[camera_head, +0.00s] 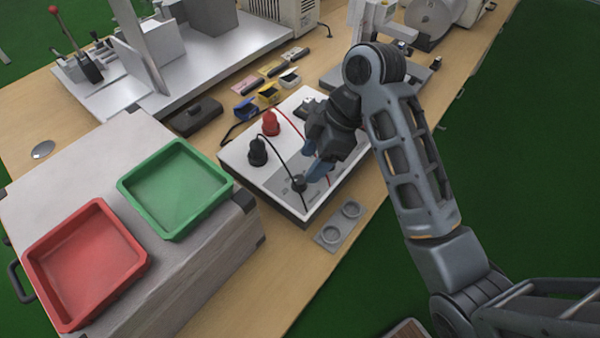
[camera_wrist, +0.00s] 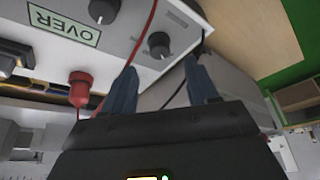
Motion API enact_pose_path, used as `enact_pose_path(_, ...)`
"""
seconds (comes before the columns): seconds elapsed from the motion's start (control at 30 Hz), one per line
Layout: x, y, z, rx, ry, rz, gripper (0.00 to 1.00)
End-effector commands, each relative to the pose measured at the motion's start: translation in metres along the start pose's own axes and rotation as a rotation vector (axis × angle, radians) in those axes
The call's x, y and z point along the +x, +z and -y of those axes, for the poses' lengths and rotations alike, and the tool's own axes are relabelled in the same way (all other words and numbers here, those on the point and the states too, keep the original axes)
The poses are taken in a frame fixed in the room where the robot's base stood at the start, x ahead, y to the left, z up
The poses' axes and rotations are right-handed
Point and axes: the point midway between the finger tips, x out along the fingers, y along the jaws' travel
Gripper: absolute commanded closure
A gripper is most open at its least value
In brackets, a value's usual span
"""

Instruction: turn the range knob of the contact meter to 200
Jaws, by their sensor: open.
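The contact meter is a white box (camera_head: 238,165) on the bench, and it shows upside down in the wrist view (camera_wrist: 185,15). Its green display (camera_wrist: 63,26) reads OVER. A black knob with a light mark (camera_wrist: 160,43) lies just beyond and between my fingertips; a second black knob (camera_wrist: 103,10) is cut by the top edge. I cannot read which is the range knob or any scale. My gripper (camera_wrist: 161,65) is open with nothing between its blue fingers. In the head view my gripper (camera_head: 316,170) is low over the meter's front part, beside a dark knob (camera_head: 298,184).
A red terminal plug (camera_head: 270,124) and a black one (camera_head: 257,152) stand on the meter, with leads crossing its face. A grey plate with two round recesses (camera_head: 328,236) lies in front. Green (camera_head: 128,190) and red (camera_head: 40,285) trays stand at left.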

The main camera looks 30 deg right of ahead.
Motion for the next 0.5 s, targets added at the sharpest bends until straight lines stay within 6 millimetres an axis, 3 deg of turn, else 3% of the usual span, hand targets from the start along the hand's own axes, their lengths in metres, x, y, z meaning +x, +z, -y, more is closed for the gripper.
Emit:
enact_pose_path(0.03,0.013,0.001,0.001,-0.001,-0.002,0.000,0.41)
enact_pose_path(0.2,0.035,0.000,0.001,0.003,-0.002,0.000,0.41)
enact_pose_path(0.5,0.057,0.000,0.000,0.001,0.002,-0.001,0.41)
